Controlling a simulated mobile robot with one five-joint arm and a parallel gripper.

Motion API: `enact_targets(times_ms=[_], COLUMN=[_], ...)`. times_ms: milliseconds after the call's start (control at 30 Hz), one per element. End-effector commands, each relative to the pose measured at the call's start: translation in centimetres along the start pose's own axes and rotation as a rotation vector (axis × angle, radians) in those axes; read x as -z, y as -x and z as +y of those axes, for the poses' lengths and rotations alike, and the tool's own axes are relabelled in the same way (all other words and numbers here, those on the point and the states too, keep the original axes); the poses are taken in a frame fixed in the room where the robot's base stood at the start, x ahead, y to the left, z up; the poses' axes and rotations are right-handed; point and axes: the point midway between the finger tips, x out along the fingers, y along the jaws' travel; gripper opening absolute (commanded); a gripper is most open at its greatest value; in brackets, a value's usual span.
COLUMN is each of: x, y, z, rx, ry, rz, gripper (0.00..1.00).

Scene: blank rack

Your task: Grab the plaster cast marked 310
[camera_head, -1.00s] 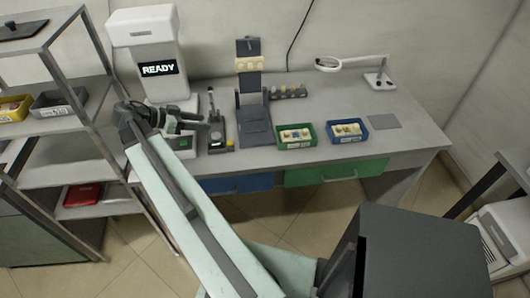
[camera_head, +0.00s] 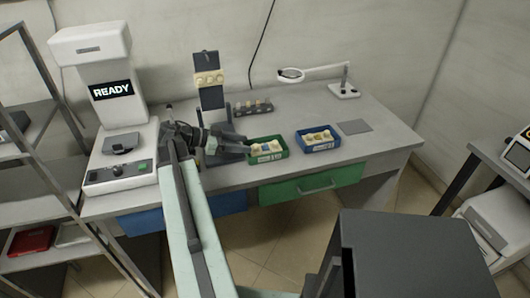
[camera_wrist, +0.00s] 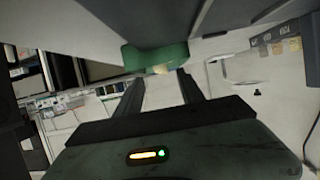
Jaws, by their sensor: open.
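Cream plaster casts (camera_head: 267,148) lie in a green tray (camera_head: 284,154) on the bench, and more (camera_head: 319,136) lie in a blue tray (camera_head: 335,144) to its right. More cream pieces (camera_head: 209,78) sit on an upright dark stand. No marking 310 is readable. My gripper (camera_head: 247,147) is open and empty, its fingers pointing right at the left side of the green tray. In the wrist view, the green tray (camera_wrist: 150,54) and one cream piece (camera_wrist: 161,70) show just beyond my fingertips. My arm hides part of the bench behind it.
A white machine (camera_head: 112,92) reading READY stands at the bench's left. A row of small dark items (camera_head: 252,108) sits behind the trays. A magnifier lamp (camera_head: 343,89) stands at the back right. A grey mat (camera_head: 354,127) lies right of the blue tray.

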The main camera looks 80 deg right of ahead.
Motion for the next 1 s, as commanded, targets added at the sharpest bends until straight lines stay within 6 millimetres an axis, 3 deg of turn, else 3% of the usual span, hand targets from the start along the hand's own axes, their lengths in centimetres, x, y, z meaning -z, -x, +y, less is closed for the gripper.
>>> enact_targets(times_ms=[133,367,400,567,1000], x=[-0.2,0.1,0.1,0.0,0.8], y=[-2.9,-3.5,-3.4,-3.4,-3.0], z=[0.0,-0.1,-0.1,-0.1,-0.1], rx=[-0.002,0.001,0.001,0.001,0.002], ry=[0.000,0.001,0.001,0.001,0.001], rz=[0.000,0.000,0.000,0.000,0.001], gripper=[0.46,0.46,0.43,0.00,0.00])
